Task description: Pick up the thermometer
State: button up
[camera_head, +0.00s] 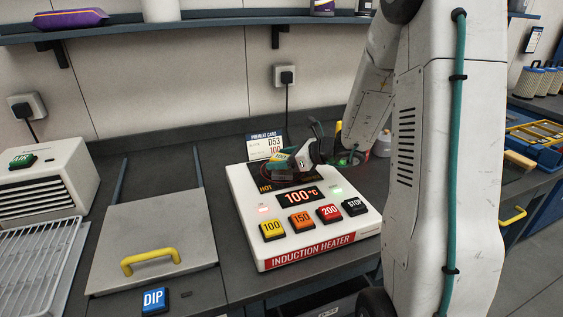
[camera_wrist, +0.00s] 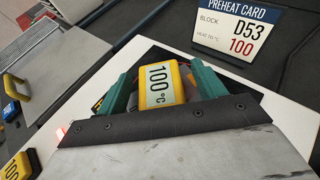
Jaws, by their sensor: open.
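The thermometer (camera_wrist: 160,86) is yellow with a pale display reading 100°C. In the wrist view it sits between the two teal fingers of my gripper (camera_wrist: 163,80), which are apart on either side of it. I cannot tell whether either finger touches it. In the head view my gripper (camera_head: 285,160) is over the back of the white induction heater (camera_head: 250,222), and the thermometer is largely hidden there.
The heater's display (camera_head: 298,197) reads 100°C, above a row of buttons. A preheat card (camera_head: 265,147) reading D53 and 100 stands behind the heater. A grey lid with a yellow handle (camera_head: 151,259) and a blue DIP button (camera_head: 154,300) are at left.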

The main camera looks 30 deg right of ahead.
jog(key=c, duration=1.2)
jog(key=shift+r, duration=0.1)
